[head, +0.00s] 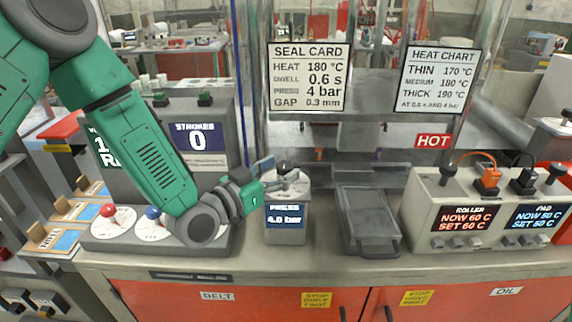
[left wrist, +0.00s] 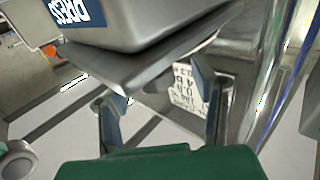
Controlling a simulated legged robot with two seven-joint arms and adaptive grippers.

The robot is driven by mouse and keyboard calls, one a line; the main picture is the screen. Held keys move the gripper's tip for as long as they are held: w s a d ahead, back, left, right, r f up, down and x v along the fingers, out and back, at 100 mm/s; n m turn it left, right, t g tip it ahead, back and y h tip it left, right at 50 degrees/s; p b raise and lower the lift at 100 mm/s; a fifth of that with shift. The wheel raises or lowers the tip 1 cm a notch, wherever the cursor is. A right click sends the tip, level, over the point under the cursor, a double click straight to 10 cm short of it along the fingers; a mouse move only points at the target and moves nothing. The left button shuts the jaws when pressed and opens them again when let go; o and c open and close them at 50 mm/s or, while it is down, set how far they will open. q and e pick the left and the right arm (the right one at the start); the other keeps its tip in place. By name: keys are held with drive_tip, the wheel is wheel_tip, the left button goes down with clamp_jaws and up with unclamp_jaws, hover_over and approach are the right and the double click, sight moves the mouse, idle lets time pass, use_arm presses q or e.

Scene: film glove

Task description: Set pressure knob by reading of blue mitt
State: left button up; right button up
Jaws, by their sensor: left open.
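The pressure knob (head: 284,168) is a dark knob on a pale dial atop a grey box. The box's display (head: 285,215) reads PRESS 4.0 bar. My left gripper (head: 271,176) is open at the dial, with its fingers close to the knob; I cannot tell whether they touch it. In the left wrist view the fingers (left wrist: 158,115) are apart, with the underside of a grey box (left wrist: 150,25) close above. The seal card (head: 309,78) reads 180 °C, 0.6 s, 4 bar, 0.3 mm. I cannot make out a blue mitt. My right gripper is out of view.
A heat chart (head: 439,80) hangs at right, above a HOT label (head: 433,141). A heater box (head: 470,215) shows roller 60 °C and pad 50 °C. A grey tray (head: 367,220) lies beside the press box. A STROKES counter (head: 198,142) reads 0. Red and blue knobs stand left.

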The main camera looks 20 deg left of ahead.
use_arm(q)
drive_tip(key=shift+w+a, duration=0.25)
drive_tip(key=shift+w, duration=0.2)
drive_tip(key=shift+w+d, duration=0.1)
drive_tip(key=shift+d, duration=1.05)
drive_tip(key=c, duration=0.6)
drive_tip(key=shift+d, duration=0.1)
clamp_jaws()
drive_tip(key=shift+a+f, duration=0.1)
drive_tip(key=shift+a, duration=0.25)
drive_tip(key=shift+w+a+f, duration=0.1)
drive_tip(key=shift+a, duration=0.05)
drive_tip(key=shift+n+y, duration=0.3)
drive_tip(key=shift+y, duration=0.2)
drive_tip(key=shift+d, duration=0.25)
drive_tip(key=shift+a, duration=0.1)
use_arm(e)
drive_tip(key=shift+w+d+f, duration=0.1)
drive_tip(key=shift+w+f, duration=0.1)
